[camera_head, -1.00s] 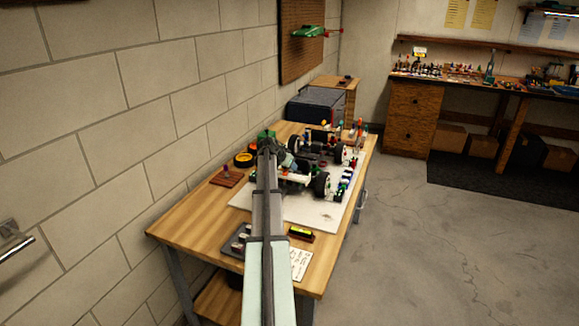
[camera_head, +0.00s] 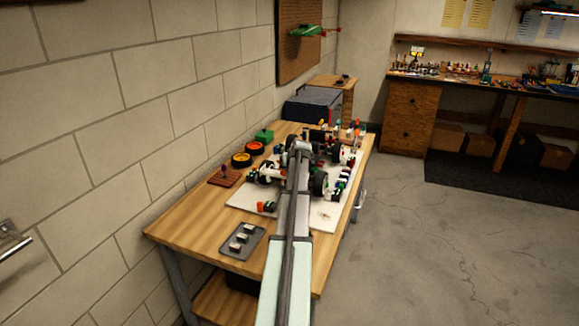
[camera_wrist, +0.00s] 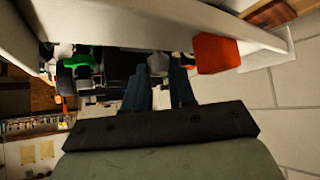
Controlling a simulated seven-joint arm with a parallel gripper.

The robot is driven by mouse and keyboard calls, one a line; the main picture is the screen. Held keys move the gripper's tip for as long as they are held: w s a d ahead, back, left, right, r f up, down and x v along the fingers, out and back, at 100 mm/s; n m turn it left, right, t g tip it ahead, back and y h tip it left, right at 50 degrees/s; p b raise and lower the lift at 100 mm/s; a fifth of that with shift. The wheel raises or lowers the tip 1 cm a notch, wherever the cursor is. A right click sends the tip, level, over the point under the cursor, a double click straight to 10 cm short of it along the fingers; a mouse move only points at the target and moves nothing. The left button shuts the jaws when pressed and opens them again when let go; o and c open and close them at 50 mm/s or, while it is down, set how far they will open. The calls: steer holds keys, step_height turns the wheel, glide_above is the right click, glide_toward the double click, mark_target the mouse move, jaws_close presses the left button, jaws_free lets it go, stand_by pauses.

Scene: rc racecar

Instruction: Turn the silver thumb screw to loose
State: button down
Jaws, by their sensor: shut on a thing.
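My gripper (camera_wrist: 160,88) has its two dark blue fingers close together around a small silver-grey piece (camera_wrist: 157,64) in the wrist view. This piece looks like the silver thumb screw, but it is partly hidden and its turn cannot be read. The RC car (camera_head: 268,172) with black wheels stands on a white board (camera_head: 247,197) on the workbench in the head view. My arm reaches over the car's middle and hides part of it. My fingers cannot be made out in the head view.
An orange-red block (camera_wrist: 215,53) is close to the fingers. The bench's front left is clear.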

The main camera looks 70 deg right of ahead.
steer(key=shift+s+d+n+t+y, duration=0.1)
steer(key=shift+n+t+y, duration=0.5)
steer(key=shift+n, duration=0.45)
steer(key=shift+s+d+n+t+y, duration=0.1)
steer(key=shift+n+t+y, duration=0.45)
steer(key=shift+n, duration=0.5)
steer(key=shift+f, duration=0.1)
